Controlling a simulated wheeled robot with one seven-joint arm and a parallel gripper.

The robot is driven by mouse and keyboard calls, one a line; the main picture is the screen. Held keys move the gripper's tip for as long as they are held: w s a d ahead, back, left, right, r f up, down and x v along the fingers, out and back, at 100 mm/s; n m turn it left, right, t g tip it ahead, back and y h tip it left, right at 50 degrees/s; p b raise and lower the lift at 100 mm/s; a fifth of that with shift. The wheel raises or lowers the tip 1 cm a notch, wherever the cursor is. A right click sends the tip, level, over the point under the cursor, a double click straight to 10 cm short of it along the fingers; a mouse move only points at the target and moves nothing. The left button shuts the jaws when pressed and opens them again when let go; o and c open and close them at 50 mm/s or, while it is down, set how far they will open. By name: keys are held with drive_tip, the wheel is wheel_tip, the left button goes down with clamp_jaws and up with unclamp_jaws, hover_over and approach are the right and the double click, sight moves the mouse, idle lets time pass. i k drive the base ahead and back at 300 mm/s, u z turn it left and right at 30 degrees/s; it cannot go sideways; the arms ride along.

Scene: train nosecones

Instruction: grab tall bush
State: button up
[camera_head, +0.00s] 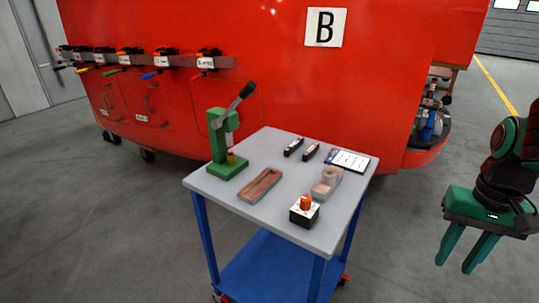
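A grey-topped trolley table (285,150) holds several small items. I cannot tell for sure which is the tall bush. A small brass-coloured round piece (231,158) sits under the ram of the green hand press (217,145) at the table's left. A pinkish-tan block with an upright round part (328,177) stands near the right edge. A reddish-brown shallow tray (261,185) lies near the front left edge; its contents are not clear. My gripper (465,258) is to the right of the table, well apart from it. Its green fingers point down, spread and empty.
A black and white box with an orange knob (305,210) stands at the front corner. Two small dark items (302,149) and a clipboard (348,161) lie at the back. The red train nose (280,60) rises behind the table. Open floor separates table and gripper.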

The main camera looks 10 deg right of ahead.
sight(230, 156)
drive_tip(key=z, duration=2.2)
drive_tip(key=k, duration=2.4)
drive_tip(key=u, duration=1)
drive_tip(key=i, duration=1)
drive_tip(key=u, duration=0.05)
